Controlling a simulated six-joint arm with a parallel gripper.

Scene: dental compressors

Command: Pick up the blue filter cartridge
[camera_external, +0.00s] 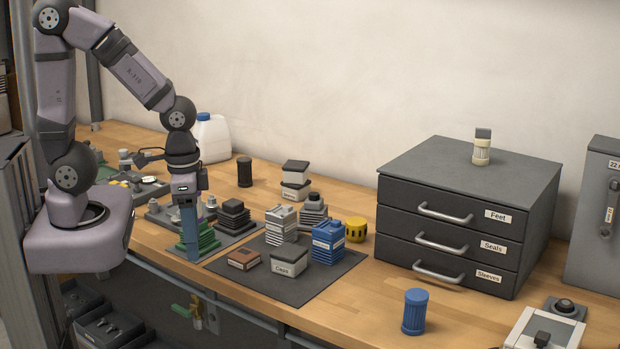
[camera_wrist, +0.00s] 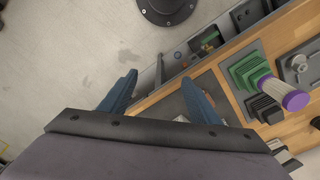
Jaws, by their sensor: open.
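The blue filter cartridge (camera_external: 415,312), a ribbed upright cylinder, stands on bare wood near the front edge of the bench, in front of the drawer cabinet. It is not visible in the wrist view. My gripper (camera_external: 190,250) points down at the left of the bench, far to the left of the cartridge, in front of a green stacked part (camera_external: 207,238). In the wrist view my gripper (camera_wrist: 160,80) has its two blue fingers apart with nothing between them.
A dark mat (camera_external: 300,298) holds several small boxes, including a blue one (camera_external: 328,242). A yellow cylinder (camera_external: 356,229) sits behind it. The drawer cabinet (camera_external: 465,215) stands at right. A switch box (camera_external: 545,330) is right of the cartridge. Bare wood surrounds the cartridge.

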